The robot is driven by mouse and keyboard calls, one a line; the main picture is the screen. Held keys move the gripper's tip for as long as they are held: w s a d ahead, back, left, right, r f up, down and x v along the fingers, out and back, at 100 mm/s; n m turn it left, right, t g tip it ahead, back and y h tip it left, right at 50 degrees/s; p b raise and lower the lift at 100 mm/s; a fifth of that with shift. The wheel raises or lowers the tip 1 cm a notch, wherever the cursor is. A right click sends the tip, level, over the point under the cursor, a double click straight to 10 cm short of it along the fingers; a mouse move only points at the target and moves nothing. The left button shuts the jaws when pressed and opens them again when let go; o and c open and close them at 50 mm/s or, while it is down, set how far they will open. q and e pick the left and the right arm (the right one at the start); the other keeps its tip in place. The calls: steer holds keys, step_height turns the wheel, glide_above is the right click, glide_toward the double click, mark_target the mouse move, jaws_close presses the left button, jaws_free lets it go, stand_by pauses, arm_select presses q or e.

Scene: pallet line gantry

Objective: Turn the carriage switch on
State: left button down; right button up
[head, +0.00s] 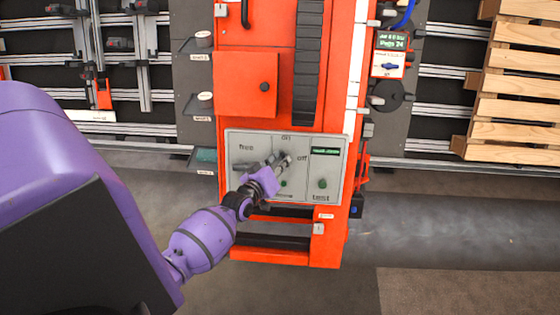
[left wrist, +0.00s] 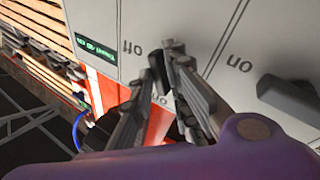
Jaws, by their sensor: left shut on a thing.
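A grey control panel (head: 234,188) is set low on the orange gantry column. It reads "free" at left, "on" at top and "off" right of the middle. My left gripper (head: 281,159) is at the middle switch, between the "on" and "off" marks. In the left wrist view the gripper's fingers (left wrist: 157,73) are closed about a small dark switch handle (left wrist: 157,66). The fingers hide most of this handle in the head view, so I cannot tell its exact setting. My right gripper is not in view.
Another dark knob (left wrist: 289,99) sits on the panel beside the held switch. An orange door (head: 245,92) is above. Wooden pallets (head: 515,107) stand at right.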

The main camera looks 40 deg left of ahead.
arm_select(q)
steer(key=shift+w+a+r+m+g+h+p, duration=0.1)
steer(key=shift+r+m+g+h+p, duration=0.3)
steer(key=shift+m, duration=0.5)
steer(key=shift+m+g+p, duration=0.3)
steer(key=shift+m+p, duration=0.1)
steer(key=shift+m, duration=0.4)
steer(key=shift+f+m+g+h+p, duration=0.1)
steer(key=shift+m+g+h+p, duration=0.35)
steer(key=shift+m, duration=0.45)
steer(key=shift+f, duration=0.1)
steer(key=c, duration=1.8)
jaws_free()
steer(key=v, duration=1.2)
